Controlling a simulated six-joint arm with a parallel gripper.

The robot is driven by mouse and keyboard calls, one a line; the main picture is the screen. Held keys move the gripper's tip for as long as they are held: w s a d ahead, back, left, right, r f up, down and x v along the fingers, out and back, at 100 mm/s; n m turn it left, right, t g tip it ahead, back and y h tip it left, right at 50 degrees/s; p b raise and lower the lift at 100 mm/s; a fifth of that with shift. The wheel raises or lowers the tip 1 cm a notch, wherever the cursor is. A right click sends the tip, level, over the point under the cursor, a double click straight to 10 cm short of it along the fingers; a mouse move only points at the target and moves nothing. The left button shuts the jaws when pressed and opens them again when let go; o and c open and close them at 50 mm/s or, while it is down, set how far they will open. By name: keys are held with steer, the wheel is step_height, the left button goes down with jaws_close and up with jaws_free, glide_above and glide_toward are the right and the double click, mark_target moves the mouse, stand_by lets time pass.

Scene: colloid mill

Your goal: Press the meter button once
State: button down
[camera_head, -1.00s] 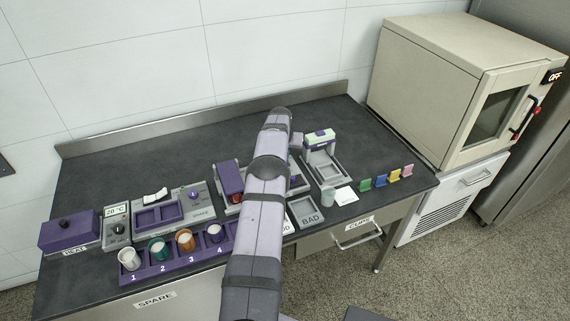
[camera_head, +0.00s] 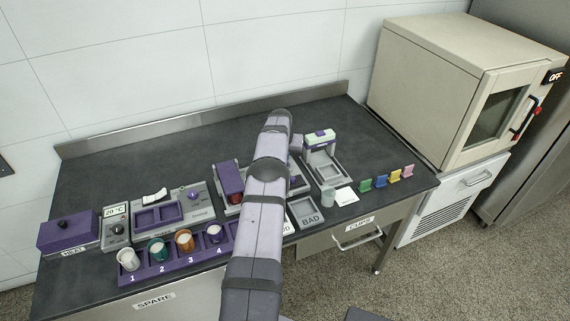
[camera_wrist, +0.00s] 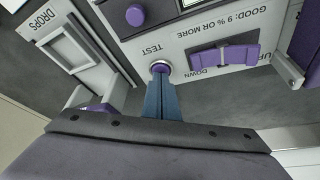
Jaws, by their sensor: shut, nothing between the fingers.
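In the wrist view, a grey panel (camera_wrist: 205,22) reads "TEST", "GOOD: 9 % OR MORE" and "DOWN", upside down. A round purple button (camera_wrist: 160,67) in a silver ring sits beside "TEST". My gripper (camera_wrist: 161,80) is shut, with its blue fingers together and empty. The fingertips lie at the near edge of this button and overlap its ring; I cannot tell whether they touch or press it. In the head view my own arm covers the gripper and the button.
A purple rocker (camera_wrist: 224,58) is right of the button, and a purple knob (camera_wrist: 135,15) is above it. A "DROPS" unit (camera_wrist: 70,50) stands at the left. In the head view, a cup rack (camera_head: 200,255) and a "BAD" tray (camera_head: 309,229) lie near the arm.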

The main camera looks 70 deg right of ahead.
step_height(320, 180, up, 8)
steer(key=p, duration=0.3)
steer(key=shift+f+p, duration=0.25)
steer(key=shift+p, duration=0.1)
stand_by(0.5)
steer(key=shift+r+p, duration=0.65)
steer(key=shift+r, duration=0.45)
stand_by(5.0)
